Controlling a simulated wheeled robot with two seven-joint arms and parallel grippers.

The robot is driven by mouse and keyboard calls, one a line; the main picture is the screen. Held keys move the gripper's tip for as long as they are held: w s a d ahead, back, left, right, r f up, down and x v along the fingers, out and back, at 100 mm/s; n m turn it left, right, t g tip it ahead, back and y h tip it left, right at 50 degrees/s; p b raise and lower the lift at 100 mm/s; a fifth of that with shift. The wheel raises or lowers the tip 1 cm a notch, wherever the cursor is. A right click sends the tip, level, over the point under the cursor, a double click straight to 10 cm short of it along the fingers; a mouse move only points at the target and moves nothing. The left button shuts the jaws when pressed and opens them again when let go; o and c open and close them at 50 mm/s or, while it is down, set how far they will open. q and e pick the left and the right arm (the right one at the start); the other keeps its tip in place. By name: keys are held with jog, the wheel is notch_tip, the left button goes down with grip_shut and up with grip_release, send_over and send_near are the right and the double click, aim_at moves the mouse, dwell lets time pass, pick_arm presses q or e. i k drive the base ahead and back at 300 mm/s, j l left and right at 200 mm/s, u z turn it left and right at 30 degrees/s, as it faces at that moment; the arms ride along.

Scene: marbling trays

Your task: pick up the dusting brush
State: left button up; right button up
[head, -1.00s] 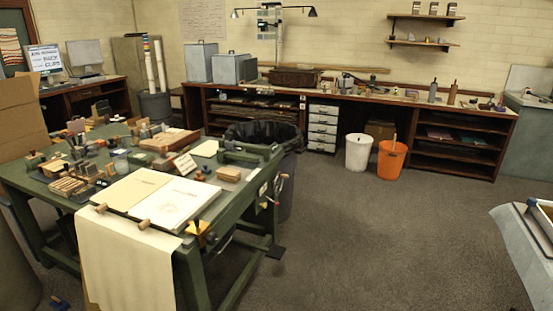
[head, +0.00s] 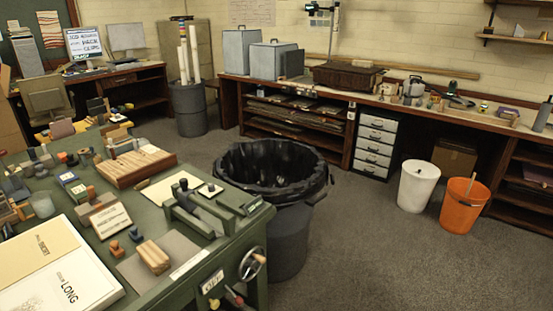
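I cannot pick out the dusting brush for certain in the head view. A rounded wooden block (head: 152,256), which may be a brush or a plain block, lies on a grey sheet near the right front of the green worktable (head: 232,246). Many small tools and blocks crowd the left of that table, too small to tell apart. More small items stand on the long back bench (head: 395,97). Neither of my grippers shows in the view.
A black-lined bin (head: 290,240) stands against the table's far right side. A white bucket (head: 417,187) and an orange bucket (head: 460,208) with a stick in it stand before the back bench. White drawers (head: 374,147) are under it. Grey floor at the right is clear.

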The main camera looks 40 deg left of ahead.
aim_at(154, 258)
jog(key=i+u, duration=0.1)
jog(key=i, duration=0.6)
jog(key=i+l+u, duration=0.15)
jog(key=i, duration=0.5)
jog(key=i+l+u, duration=0.1)
jog(key=i, duration=0.6)
jog(key=i+l+u, duration=0.1)
jog(key=u, duration=2.55)
